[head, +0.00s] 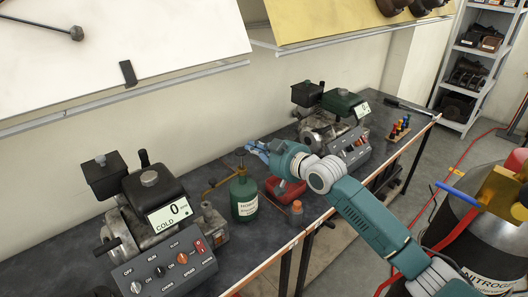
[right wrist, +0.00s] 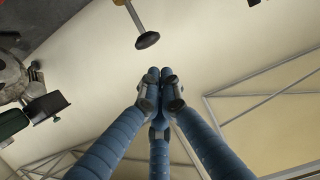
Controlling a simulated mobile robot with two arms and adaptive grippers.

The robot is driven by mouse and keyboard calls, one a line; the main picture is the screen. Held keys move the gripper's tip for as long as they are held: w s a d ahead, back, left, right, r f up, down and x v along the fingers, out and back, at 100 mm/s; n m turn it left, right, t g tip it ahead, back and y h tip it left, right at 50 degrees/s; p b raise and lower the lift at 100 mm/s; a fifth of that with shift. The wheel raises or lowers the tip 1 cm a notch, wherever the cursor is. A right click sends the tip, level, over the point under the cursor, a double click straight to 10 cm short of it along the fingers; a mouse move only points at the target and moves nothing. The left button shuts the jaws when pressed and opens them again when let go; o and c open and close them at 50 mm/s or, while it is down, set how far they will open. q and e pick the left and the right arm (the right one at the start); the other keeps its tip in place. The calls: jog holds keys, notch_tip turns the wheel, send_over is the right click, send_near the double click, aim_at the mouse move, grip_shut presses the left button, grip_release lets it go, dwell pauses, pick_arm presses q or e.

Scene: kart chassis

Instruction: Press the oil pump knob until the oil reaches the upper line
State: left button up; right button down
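The oil pump is a green can (head: 244,197) with a pale label, standing on the dark bench between two engines. A dark round knob (head: 241,152) tops its brass stem. In the right wrist view the knob (right wrist: 147,40) shows just beyond my fingertips, with a visible gap. My right gripper (head: 254,148) is beside the knob, to its right in the head view. Its blue fingers (right wrist: 160,78) are drawn together at the tips with nothing between them. No oil level or upper line can be made out. My left gripper is not in view.
An engine with a display (head: 168,214) and a switch panel (head: 166,275) stands left of the can. Another engine (head: 343,103) stands behind. A red object (head: 286,190) and a small orange-capped bottle (head: 296,212) are to the right. A nitrogen tank (head: 480,235) is off the bench.

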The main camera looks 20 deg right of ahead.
jog(key=b+v, duration=0.1)
jog(key=v, duration=0.3)
jog(key=shift+s+r, duration=0.1)
jog(key=shift+s, duration=0.15)
dwell(1.2)
